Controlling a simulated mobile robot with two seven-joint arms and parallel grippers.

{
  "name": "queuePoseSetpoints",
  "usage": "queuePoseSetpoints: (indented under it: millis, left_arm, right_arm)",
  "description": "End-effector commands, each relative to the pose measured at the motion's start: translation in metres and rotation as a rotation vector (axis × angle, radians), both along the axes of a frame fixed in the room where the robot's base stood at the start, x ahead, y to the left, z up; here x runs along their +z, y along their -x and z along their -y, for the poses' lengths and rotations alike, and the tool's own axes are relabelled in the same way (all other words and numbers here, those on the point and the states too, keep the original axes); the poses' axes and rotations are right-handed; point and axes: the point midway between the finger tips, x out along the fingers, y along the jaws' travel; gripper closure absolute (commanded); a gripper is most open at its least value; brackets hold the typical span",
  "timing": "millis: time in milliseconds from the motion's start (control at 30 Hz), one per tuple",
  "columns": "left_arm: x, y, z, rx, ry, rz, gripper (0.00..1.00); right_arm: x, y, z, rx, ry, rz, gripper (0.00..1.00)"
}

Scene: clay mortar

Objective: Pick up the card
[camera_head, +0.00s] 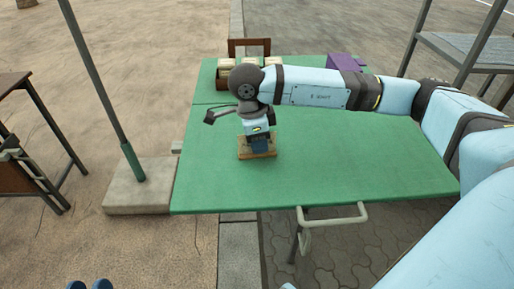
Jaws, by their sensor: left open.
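A small flat tan-brown piece (243,154) lies on the green table (330,180), left of its middle. I cannot tell whether it is the card or something bearing the card. My right gripper (259,150) points down right at this piece, at the end of the light-blue arm from the right. It hides part of the piece, and its grip is too small to make out.
A brown wooden box (222,84) with pale contents and a purple box (345,62) stand at the table's back. A dark pole (105,85) on a concrete base (155,200) stands left of the table. The table's front half is clear.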

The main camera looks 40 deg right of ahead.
Motion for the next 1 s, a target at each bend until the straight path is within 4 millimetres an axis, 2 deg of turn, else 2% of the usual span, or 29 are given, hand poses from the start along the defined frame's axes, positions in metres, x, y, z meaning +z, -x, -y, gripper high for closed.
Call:
queuePoseSetpoints:
  millis: [733,767,900,1000]
  left_arm:
    - [-0.0046,0.0000,0.0000,0.000,-0.001,0.000,0.57]
    - [-0.0045,0.0000,-0.0001,0.000,-0.001,0.000,0.57]
    - [-0.0045,0.0000,0.0000,0.000,-0.001,0.000,0.57]
    - [-0.0045,0.0000,0.0000,0.000,-0.001,0.000,0.57]
  right_arm:
    - [-0.0048,0.0000,-0.0003,0.000,0.000,0.000,0.65]
    - [-0.0048,-0.0001,-0.0003,0.000,0.000,0.000,0.70]
    - [-0.0048,-0.0001,-0.0003,0.000,0.000,0.000,1.00]
    - [-0.0048,0.0000,-0.0003,0.000,0.000,0.000,1.00]
